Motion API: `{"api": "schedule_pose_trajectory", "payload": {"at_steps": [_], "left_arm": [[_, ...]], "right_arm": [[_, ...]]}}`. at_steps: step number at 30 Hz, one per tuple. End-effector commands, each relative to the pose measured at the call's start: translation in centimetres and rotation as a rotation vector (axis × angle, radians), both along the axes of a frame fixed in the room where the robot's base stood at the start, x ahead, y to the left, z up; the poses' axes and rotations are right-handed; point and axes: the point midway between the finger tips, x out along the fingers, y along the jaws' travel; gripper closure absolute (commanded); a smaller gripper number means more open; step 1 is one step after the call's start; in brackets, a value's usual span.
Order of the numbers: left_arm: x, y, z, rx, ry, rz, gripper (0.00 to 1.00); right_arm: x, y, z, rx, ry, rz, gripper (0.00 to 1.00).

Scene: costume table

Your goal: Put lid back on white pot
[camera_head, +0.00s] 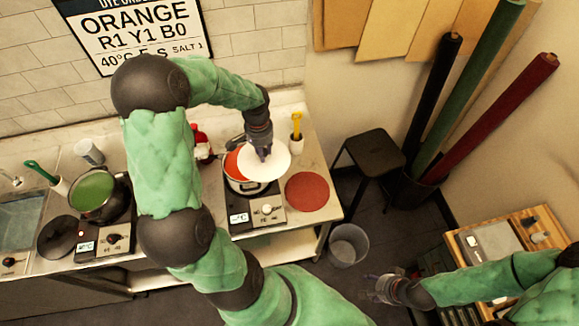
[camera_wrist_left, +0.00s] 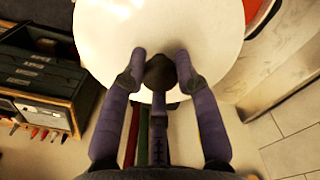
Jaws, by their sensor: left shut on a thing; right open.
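My left gripper (camera_head: 262,147) is shut on the dark knob (camera_wrist_left: 160,72) of the white lid (camera_head: 277,165). The lid fills the upper middle of the left wrist view (camera_wrist_left: 110,25). In the head view the lid overlaps the right part of the white pot (camera_head: 233,184), whose orange-red contents (camera_head: 236,163) show at the left. The lid looks offset to the right of the pot; I cannot tell its height above the rim. My right gripper (camera_head: 376,288) is open and empty, low over the floor, far from the pot.
The pot stands on a hot plate (camera_head: 247,217). A red round disc (camera_head: 306,192) lies to its right on the counter, with a yellow-handled tool in a white cup (camera_head: 296,137) behind. A green-filled pot (camera_head: 92,190) stands left. A stool (camera_head: 374,152) and bin (camera_head: 348,245) are right.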

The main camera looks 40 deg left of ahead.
Motion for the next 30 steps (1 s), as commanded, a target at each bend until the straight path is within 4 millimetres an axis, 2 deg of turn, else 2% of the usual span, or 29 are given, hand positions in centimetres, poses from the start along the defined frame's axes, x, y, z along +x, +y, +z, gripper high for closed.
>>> {"api": "schedule_pose_trajectory", "payload": {"at_steps": [1,3,6,9,17,30], "left_arm": [[-0.4,1.9,0.8,0.003,0.001,0.059,1.00],[-0.9,3.8,1.3,0.009,0.000,0.120,1.00],[-1.4,5.7,1.7,0.013,-0.001,0.183,1.00],[-1.8,6.8,1.9,0.016,-0.001,0.220,1.00],[-1.9,7.2,1.4,0.018,-0.002,0.235,1.00],[-2.0,7.2,-2.0,0.018,-0.001,0.232,1.00]], "right_arm": [[0.0,0.0,0.9,0.000,0.000,0.000,0.46],[0.0,0.0,1.4,0.000,0.000,0.000,0.46],[0.0,0.0,1.8,0.000,0.000,0.000,0.46],[0.0,0.0,2.0,0.000,0.000,0.000,0.46],[0.0,0.0,1.6,0.000,0.000,0.000,0.46],[0.0,0.0,-0.5,0.000,0.000,0.000,0.46]]}}
